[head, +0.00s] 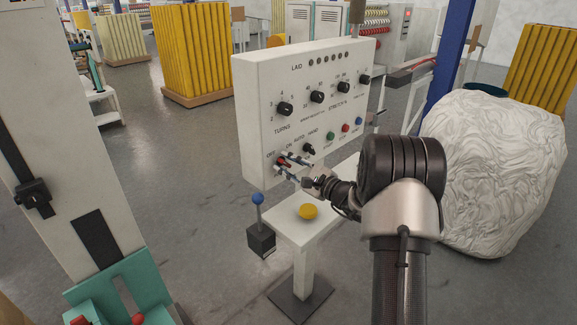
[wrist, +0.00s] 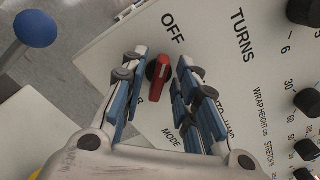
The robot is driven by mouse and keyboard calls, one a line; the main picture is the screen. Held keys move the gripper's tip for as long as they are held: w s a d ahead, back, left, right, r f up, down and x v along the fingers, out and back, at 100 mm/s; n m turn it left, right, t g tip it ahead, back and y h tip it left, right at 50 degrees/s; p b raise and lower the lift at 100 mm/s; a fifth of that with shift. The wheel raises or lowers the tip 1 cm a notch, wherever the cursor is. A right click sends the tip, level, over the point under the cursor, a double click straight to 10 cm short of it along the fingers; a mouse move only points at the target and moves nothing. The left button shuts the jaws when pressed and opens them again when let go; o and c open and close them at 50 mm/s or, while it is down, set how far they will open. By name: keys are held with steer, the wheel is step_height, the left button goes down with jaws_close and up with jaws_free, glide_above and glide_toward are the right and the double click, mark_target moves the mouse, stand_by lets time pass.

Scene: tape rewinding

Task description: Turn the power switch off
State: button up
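The power switch is a red knob (wrist: 158,76) on the white control panel (head: 252,80), beside the printed OFF label (wrist: 172,27). The switch also shows in the head view (head: 282,160), low on the panel's left side, partly covered by my fingers. My gripper (wrist: 153,70) is open, with one blue-padded finger on each side of the red knob. Gaps show between the knob and both fingers. In the head view my gripper (head: 286,165) reaches the panel from the right. I cannot tell which setting the knob points at.
A black AUTO/HAND knob (head: 309,148) sits just right of the switch, with green, red and blue buttons further right. A large wrapped bundle (head: 495,165) is at the right.

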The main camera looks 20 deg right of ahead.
steer(key=shift+s, duration=0.1)
steer(key=v, duration=1.1)
steer(key=shift+s+d, duration=0.15)
steer(key=shift+s, duration=0.25)
steer(key=shift+r, duration=0.1)
